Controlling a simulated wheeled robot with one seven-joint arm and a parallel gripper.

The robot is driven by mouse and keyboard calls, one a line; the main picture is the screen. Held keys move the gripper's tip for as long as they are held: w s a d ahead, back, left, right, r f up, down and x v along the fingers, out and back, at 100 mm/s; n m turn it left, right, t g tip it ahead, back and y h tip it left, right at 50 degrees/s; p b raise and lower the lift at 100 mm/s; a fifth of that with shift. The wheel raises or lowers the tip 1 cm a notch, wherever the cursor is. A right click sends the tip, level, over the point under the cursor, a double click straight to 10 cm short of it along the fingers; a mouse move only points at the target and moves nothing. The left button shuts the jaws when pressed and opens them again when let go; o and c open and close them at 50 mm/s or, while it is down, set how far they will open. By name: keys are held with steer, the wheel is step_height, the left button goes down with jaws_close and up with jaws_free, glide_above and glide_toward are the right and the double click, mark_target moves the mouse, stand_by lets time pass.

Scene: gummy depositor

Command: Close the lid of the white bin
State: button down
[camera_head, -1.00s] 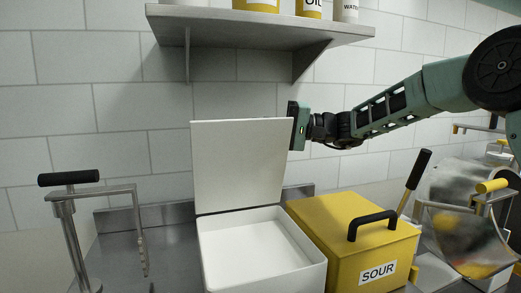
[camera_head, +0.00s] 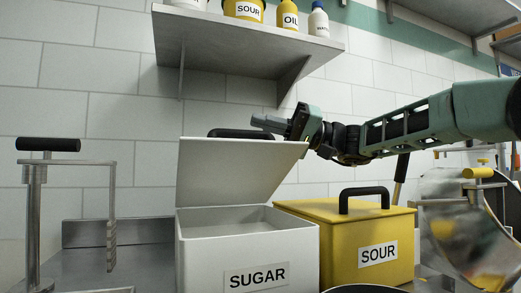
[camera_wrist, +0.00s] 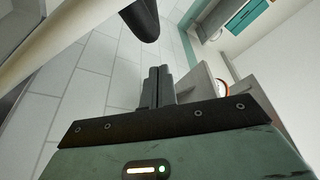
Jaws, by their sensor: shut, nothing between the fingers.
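The white bin (camera_head: 200,255), labelled SUGAR, stands on the counter in the head view. In the wrist view my shut fingers (camera_wrist: 157,88) point past the dark handle (camera_wrist: 142,20), and the pale lid (camera_wrist: 70,35) crosses the upper left.
A yellow SOUR bin (camera_head: 335,240) with a black handle stands right of the white bin. A shelf (camera_head: 240,35) with bottles hangs above. A metal stand with a black grip (camera_head: 48,144) is at left, and a shiny metal pan (camera_head: 455,225) at right.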

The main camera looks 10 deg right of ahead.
mark_target(267, 133)
steer(key=s+f+b, duration=0.1)
steer(key=b, duration=0.1)
steer(key=s+f+n+b, duration=0.1)
steer(key=b, duration=0.1)
steer(key=s+f+n+b, duration=0.1)
steer(key=b, duration=0.1)
steer(key=shift+d+g+b, duration=0.3)
steer(key=shift+g, duration=0.1)
steer(key=shift+s+f+n+b, duration=0.1)
steer(key=shift+s+n+b, duration=0.15)
steer(key=shift+n+b, duration=0.45)
steer(key=shift+s+d+y, duration=0.1)
steer(key=shift+y, duration=0.2)
steer(key=shift+r, duration=0.65)
steer(key=r+p, duration=0.2)
steer(key=r, duration=0.1)
steer(key=shift+w+a+p, duration=0.2)
steer(key=shift+w+p, duration=0.15)
steer(key=shift+p, duration=0.05)
steer(key=w+v, duration=0.1)
steer(key=v, duration=0.9)
steer(key=shift+w+f, duration=0.2)
steer(key=shift+f, duration=0.1)
